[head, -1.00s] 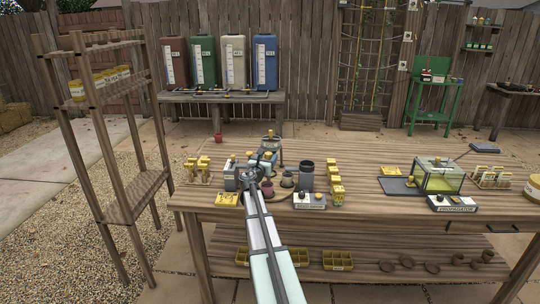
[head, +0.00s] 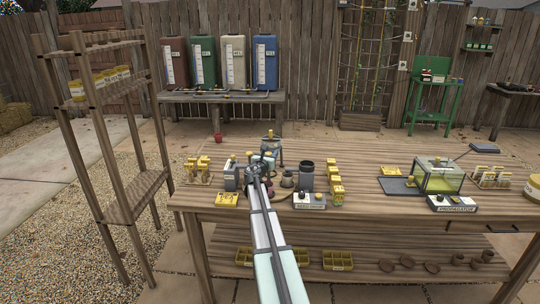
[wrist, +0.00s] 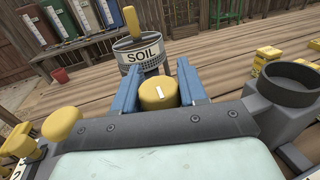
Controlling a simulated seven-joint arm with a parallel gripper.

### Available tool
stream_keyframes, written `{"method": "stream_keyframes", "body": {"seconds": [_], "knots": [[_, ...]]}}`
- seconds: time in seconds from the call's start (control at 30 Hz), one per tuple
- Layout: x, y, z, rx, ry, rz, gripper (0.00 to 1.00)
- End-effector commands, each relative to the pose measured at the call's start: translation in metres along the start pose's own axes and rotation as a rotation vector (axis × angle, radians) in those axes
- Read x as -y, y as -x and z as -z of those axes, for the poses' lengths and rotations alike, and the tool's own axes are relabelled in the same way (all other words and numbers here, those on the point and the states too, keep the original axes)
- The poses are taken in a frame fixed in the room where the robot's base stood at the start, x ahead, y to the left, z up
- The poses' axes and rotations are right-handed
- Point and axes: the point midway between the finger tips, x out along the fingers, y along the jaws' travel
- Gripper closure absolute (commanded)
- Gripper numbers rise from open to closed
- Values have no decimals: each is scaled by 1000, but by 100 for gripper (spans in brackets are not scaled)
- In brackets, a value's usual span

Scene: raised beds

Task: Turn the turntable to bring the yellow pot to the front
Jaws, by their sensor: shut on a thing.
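Part of the wooden turntable (head: 283,194) shows beside my arm. A small grey pot (head: 287,179) stands there. My arm hides the rest of the turntable, and I cannot make out a yellow pot on it.
A soil bin (wrist: 142,58) with a yellow-handled tool stands just beyond my fingers. A dark canister (head: 306,174) stands to the right, beside yellow boxes (head: 336,183).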

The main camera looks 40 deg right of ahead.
Motion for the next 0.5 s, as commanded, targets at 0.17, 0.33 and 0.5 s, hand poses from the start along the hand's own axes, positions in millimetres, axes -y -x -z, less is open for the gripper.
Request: {"method": "stream_keyframes", "body": {"seconds": [0.17, 0.33, 0.5], "knots": [[0, 0, 0, 0, 0, 0, 89], [1, 0, 0, 2, 0, -32, 89], [0, 0, -1, 3, 1, -131, 89]]}}
